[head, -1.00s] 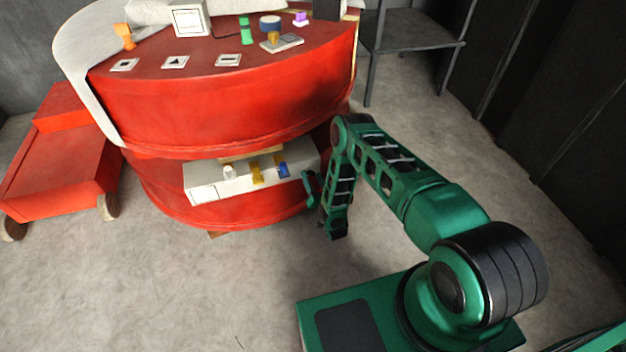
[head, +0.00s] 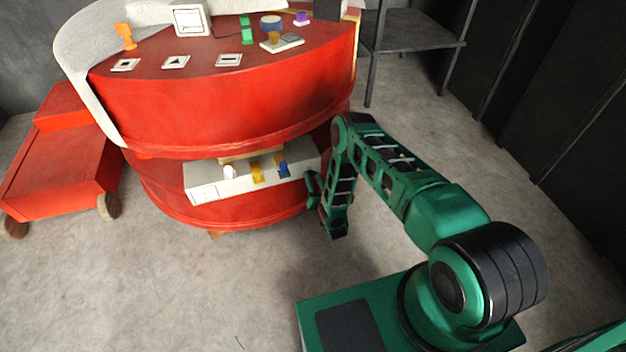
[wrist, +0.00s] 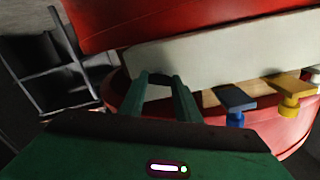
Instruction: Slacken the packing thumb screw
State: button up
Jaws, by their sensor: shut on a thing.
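A pale box (head: 205,190) with white, yellow and blue handles sits low in the red machine; it also shows in the wrist view (wrist: 220,50). My gripper (head: 313,186) is at the right end of this box. In the wrist view my gripper (wrist: 158,78) has its two green fingers against the pale face, left of the blue handle. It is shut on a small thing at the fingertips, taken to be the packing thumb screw. The screw is mostly hidden by the fingers, so its shape and turn cannot be made out.
The blue handle (wrist: 236,100) and yellow handle (wrist: 289,88) stand close to the right of my fingers. The red upper drum (head: 225,110) overhangs the box. A dark metal shelf (head: 415,40) stands behind on the right. The floor in front is clear.

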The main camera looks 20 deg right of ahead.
jog(key=shift+s+f+n, duration=0.1)
jog(key=shift+n, duration=10)
jog(key=shift+a, duration=0.1)
jog(key=o, duration=1)
jog(key=shift+o, duration=0.2)
jog(key=s, duration=1)
jog(key=shift+s+d, duration=0.3)
jog(key=shift+d, duration=0.05)
